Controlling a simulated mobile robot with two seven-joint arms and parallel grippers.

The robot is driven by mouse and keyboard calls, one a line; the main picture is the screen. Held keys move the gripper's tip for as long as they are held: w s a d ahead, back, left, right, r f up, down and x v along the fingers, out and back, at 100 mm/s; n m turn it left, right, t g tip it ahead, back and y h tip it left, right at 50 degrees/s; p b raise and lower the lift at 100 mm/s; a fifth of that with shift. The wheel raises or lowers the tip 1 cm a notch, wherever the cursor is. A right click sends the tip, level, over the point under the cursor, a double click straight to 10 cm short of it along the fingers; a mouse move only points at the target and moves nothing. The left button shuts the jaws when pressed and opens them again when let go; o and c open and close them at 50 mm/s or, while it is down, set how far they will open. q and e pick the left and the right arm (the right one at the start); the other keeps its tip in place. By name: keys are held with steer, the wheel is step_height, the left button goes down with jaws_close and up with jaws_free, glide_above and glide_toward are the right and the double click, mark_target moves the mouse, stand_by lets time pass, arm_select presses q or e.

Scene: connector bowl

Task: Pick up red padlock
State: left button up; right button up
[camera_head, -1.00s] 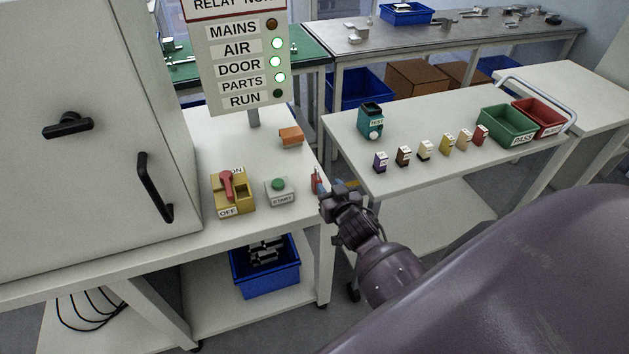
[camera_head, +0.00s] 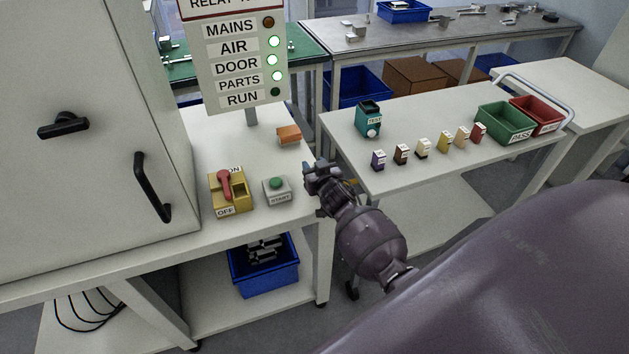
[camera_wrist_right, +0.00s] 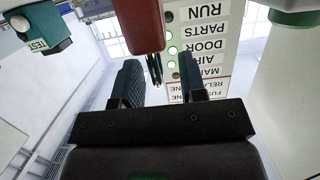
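The red padlock (camera_wrist_right: 140,24) shows in the right wrist view at the top centre, its red body uppermost in that picture and its dark shackle hanging down toward the gap between the fingers. My right gripper (camera_wrist_right: 160,64) is open, with one finger on each side of that gap; I cannot tell whether either finger touches the shackle. In the head view my right gripper (camera_head: 318,174) is at the right edge of the white bench and hides the padlock. My left gripper is not in view.
On the white bench (camera_head: 190,245) are a yellow switch with a red lever (camera_head: 228,191), a START button box (camera_head: 277,190) and an orange block (camera_head: 289,134). A cart (camera_head: 400,180) to the right holds several small labelled blocks, a green bin (camera_head: 505,124) and a red bin (camera_head: 540,113).

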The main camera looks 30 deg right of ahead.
jaws_close()
steer(key=shift+r, duration=0.1)
stand_by(0.4)
